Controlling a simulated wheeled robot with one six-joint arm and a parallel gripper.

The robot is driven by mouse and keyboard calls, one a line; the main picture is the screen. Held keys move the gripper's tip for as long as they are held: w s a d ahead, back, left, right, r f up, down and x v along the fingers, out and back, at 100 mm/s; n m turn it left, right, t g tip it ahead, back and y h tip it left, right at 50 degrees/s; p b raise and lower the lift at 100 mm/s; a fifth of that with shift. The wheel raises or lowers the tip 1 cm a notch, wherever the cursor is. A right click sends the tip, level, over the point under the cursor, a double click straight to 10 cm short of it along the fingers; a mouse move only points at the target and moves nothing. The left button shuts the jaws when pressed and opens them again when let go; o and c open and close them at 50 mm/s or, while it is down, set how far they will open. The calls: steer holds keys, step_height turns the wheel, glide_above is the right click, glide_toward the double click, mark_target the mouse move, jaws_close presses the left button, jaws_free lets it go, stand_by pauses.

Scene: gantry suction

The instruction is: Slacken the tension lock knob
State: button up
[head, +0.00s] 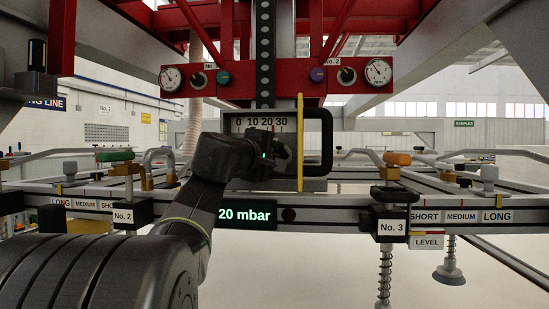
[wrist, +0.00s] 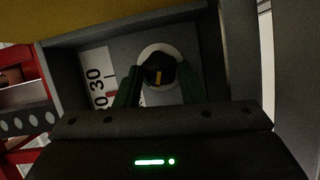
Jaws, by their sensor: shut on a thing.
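A dark round knob with a yellow mark (wrist: 157,70) sits on a pale round base in the wrist view, on a grey recessed panel. No label on it is readable, but it matches the lock knob. My gripper (wrist: 160,84) has one finger on each side of it and is shut on it. In the head view my gripper (head: 279,153) is at the grey scale box (head: 233,124) under the red frame, and my gripper and wrist hide the knob there. The yellow mark runs roughly up and down in the wrist view.
A black handle (head: 327,142) stands out right of the box, beside a thin yellow upright strip (head: 300,140). A display reading 20 mbar (head: 247,214) is below. A rail with the No. 2 block (head: 123,216) and No. 3 block (head: 391,226) crosses in front.

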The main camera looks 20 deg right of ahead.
steer(key=o, duration=1)
steer(key=v, duration=1.4)
steer(key=shift+f+b, duration=0.1)
steer(key=shift+b, duration=0.3)
steer(key=shift+d, duration=0.1)
steer(key=shift+c, duration=0.4)
